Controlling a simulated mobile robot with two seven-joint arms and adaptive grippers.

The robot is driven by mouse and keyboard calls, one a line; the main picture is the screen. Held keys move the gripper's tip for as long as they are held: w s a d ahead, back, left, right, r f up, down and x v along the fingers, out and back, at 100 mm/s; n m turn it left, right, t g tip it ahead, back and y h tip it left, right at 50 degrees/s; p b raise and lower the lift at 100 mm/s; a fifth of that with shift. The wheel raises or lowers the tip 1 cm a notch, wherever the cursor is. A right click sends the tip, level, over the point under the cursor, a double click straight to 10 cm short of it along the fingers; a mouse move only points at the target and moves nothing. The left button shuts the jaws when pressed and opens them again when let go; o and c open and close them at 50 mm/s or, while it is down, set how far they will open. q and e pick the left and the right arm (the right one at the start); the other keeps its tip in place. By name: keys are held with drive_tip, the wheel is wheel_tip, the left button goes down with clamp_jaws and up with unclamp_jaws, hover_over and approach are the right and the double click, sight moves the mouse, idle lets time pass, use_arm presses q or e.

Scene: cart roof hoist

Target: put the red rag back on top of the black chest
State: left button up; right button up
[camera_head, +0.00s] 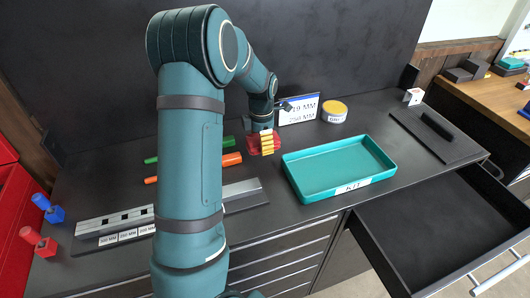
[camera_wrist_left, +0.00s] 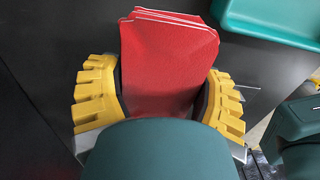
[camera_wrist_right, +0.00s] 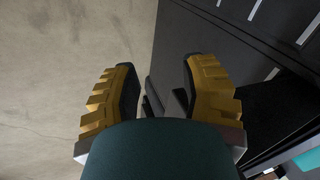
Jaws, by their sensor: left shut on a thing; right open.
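The folded red rag (camera_wrist_left: 168,65) is gripped between the yellow fingers of my left gripper (camera_wrist_left: 160,98) in the left wrist view. In the head view the rag (camera_head: 252,147) shows as red patches around the left gripper (camera_head: 267,142), over the black top, left of the teal tray. I cannot tell whether the rag touches the surface. A black unit with drawers (camera_head: 285,246) has this dark top; I see no separate black chest. My right gripper (camera_wrist_right: 160,85) is open and empty above pale floor, beside a dark drawer front, and is outside the head view.
The teal KIT tray (camera_head: 300,190) stands right of the rag. A sign (camera_head: 298,109) and yellow tin (camera_head: 334,111) stand behind. Green and orange handles (camera_head: 231,159) lie left. An open, empty drawer (camera_head: 440,235) juts out at right. A black plate (camera_head: 434,136) lies at far right.

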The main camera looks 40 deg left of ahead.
sight(262, 157)
use_arm(q)
drive_tip(key=shift+w+a+f, duration=0.1)
drive_tip(key=shift+f, duration=2.25)
drive_tip(key=shift+f+b, duration=0.15)
drive_tip(key=shift+b, duration=0.15)
drive_tip(key=o, duration=1.2)
